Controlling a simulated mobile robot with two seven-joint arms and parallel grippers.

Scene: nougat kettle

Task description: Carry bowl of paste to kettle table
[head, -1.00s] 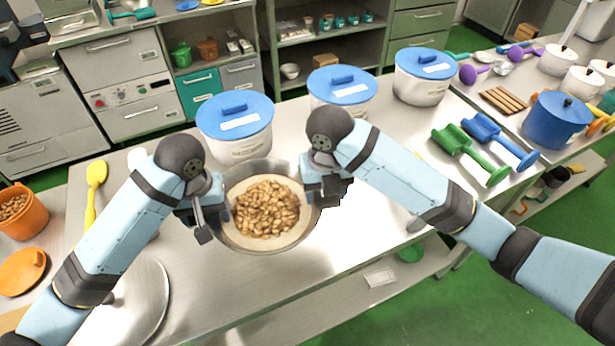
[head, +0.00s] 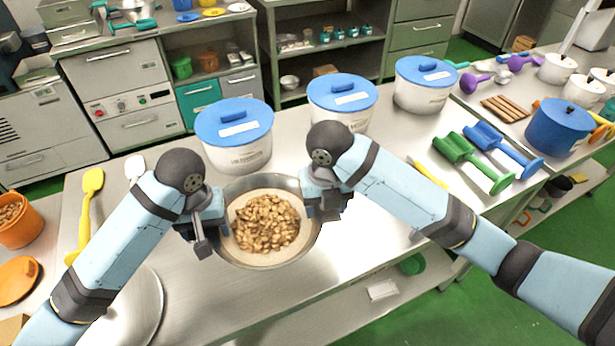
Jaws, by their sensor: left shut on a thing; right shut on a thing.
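A metal bowl (head: 240,262) is in the middle of the head view, over the near part of the steel table (head: 350,225). It holds a pale paste with a heap of brown nuts (head: 266,222) on top. My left gripper (head: 208,228) is shut on the bowl's left rim. My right gripper (head: 318,200) is shut on its right rim. The bowl looks level. I cannot tell whether its base touches the table. The fingertips are partly hidden by the gripper bodies. I cannot make out a kettle in this view.
Three white tubs with blue lids (head: 235,130) stand behind the bowl. A yellow spatula (head: 90,205) and round metal lid (head: 135,310) lie left. Green floor (head: 480,315) is open at lower right.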

